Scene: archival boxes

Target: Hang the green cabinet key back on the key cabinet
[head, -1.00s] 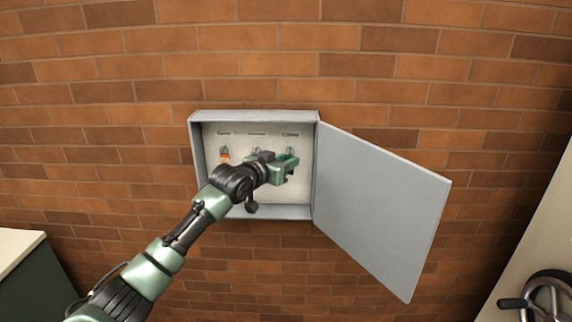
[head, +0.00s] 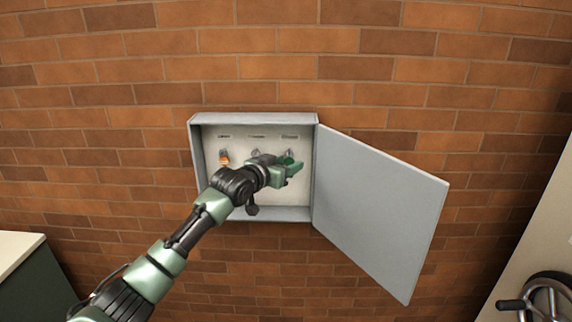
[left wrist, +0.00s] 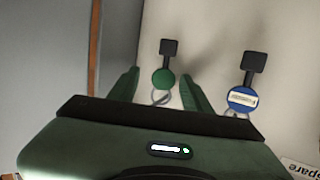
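The key cabinet (head: 253,117) hangs on the brick wall with its door (head: 380,215) swung open to the right. The green key (left wrist: 163,78) has a round green tag, a ring and a black end; it is at the rightmost place in the cabinet, and its tag also shows in the head view (head: 288,158). My left gripper (left wrist: 158,76) is open, with a finger on each side of the green tag and gaps between. The hook at the ring is not clearly visible. My right gripper is out of view.
A blue-tagged key (left wrist: 242,97) hangs beside the green one, close to one finger. An orange-tagged key (head: 223,157) hangs at the left hook. Pale-topped furniture (head: 18,246) stands at lower left.

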